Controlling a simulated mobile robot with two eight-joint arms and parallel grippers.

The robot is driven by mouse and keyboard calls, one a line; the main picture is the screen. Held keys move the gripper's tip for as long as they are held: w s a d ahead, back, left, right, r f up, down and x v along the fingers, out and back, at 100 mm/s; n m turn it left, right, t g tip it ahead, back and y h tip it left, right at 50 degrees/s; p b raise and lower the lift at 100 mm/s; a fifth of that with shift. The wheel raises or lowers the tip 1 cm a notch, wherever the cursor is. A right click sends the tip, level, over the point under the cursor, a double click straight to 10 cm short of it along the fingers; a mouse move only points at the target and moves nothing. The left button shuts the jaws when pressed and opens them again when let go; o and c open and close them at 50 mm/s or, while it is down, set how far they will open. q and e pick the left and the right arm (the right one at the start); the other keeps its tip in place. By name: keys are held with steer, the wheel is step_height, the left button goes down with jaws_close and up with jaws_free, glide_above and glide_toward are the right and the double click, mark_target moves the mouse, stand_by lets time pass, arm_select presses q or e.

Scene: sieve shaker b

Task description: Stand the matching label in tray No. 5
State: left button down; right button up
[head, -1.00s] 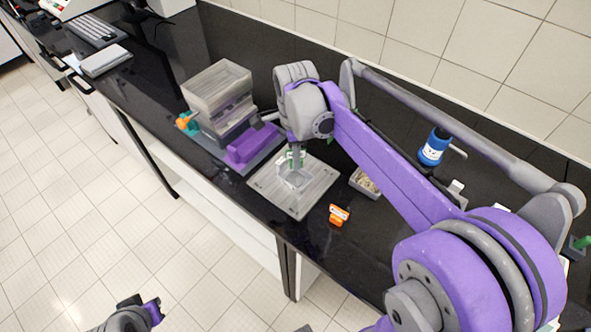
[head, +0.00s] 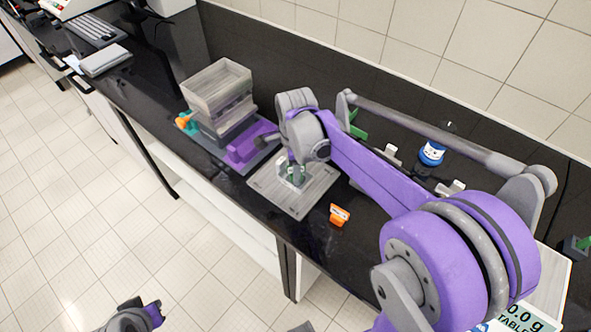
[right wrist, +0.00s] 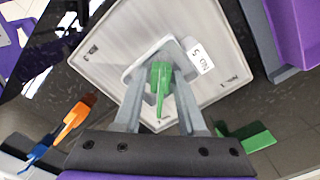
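My right gripper (right wrist: 160,75) is shut on a green label (right wrist: 160,82). It holds it over a small pale tray (right wrist: 135,72) with a white "NO 5" tag (right wrist: 201,57). The tray sits on a grey square board (right wrist: 110,30). In the head view the right gripper (head: 292,172) is low at this tray; whether the label touches the tray's floor cannot be told. An orange label (head: 339,215) stands on the black counter in front of the board; it also shows in the right wrist view (right wrist: 72,120). My left gripper (head: 153,311) is away at the bottom, its fingers unclear.
A grey box stack (head: 217,90) with a purple part (head: 248,145) stands left of the board. Another green piece (right wrist: 247,135) and a blue piece (right wrist: 40,150) lie nearby. A blue-labelled bottle (head: 432,153) and a scale display (head: 522,318) are right. My right arm hides some counter.

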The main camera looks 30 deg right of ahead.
steer(key=shift+r, duration=0.3)
step_height(320, 180, up, 12)
steer(key=shift+f+p, duration=0.2)
steer(key=shift+p, duration=0.35)
steer(key=s+a+f+n+t, duration=0.1)
steer(key=s+a+f+n, duration=0.1)
steer(key=n, duration=0.5)
steer(key=s+a+f+n+t, duration=0.2)
steer(key=s+f+n, duration=0.3)
steer(key=s+n, duration=0.2)
steer(key=s+a+f+n+t, duration=0.2)
steer(key=s+f+n, duration=0.1)
steer(key=s+n, duration=0.2)
steer(key=shift+a+f+n, duration=0.25)
steer(key=shift+f+n, duration=0.15)
steer(key=shift+n, duration=0.6)
steer(key=shift+s+a+f+n+t, duration=0.15)
steer(key=shift+s+f+n+t, duration=0.25)
steer(key=shift+n, duration=0.3)
